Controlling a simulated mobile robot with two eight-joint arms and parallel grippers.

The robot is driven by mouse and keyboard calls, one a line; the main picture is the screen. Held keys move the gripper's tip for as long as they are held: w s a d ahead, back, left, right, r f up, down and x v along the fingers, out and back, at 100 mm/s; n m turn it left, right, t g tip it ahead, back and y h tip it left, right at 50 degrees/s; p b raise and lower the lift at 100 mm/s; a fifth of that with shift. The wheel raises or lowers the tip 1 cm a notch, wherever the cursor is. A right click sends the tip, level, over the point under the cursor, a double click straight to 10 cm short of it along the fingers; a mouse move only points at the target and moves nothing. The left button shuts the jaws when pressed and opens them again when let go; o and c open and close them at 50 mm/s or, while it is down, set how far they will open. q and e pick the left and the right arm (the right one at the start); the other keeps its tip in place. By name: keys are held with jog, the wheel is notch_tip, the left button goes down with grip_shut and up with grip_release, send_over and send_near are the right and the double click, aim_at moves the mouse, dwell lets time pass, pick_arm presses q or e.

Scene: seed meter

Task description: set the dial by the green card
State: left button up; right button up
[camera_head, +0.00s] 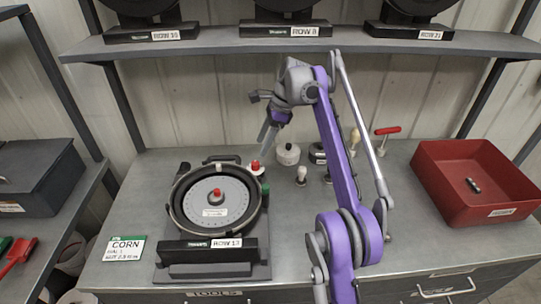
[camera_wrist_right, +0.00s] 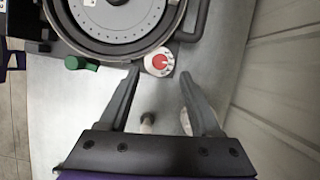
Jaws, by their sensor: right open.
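The seed meter (camera_head: 215,196), a round black housing with a grey disc and a red centre knob, stands on the bench at the left with a ROW 13 label. The dial (camera_wrist_right: 159,62), white with a red knob, sits at the meter's edge; it also shows in the head view (camera_head: 255,169). The green-edged card (camera_head: 124,249) lies left of the meter and reads CORN, with smaller lines too small to read surely. My right gripper (camera_head: 267,142) is open and empty above the dial; in the wrist view the dial appears between its fingertips (camera_wrist_right: 159,74). My left gripper is out of view.
A green knob (camera_wrist_right: 82,63) is close beside the dial. A white round container (camera_head: 288,154), a small pale-topped tool (camera_head: 301,175) and a red-handled tool (camera_head: 388,131) stand behind. A red bin (camera_head: 480,165) is at right. A shelf (camera_head: 200,45) with more meters runs above.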

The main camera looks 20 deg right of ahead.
aim_at(256, 163)
jog(key=shift+m, duration=0.3)
jog(key=b+x, duration=0.1)
jog(key=x, duration=0.1)
jog(key=b+x, duration=0.2)
jog(key=x, duration=0.1)
jog(key=b+x, duration=0.1)
jog(key=x, duration=0.1)
jog(key=shift+d+f, duration=0.3)
jog(key=shift+f, duration=0.1)
grip_shut()
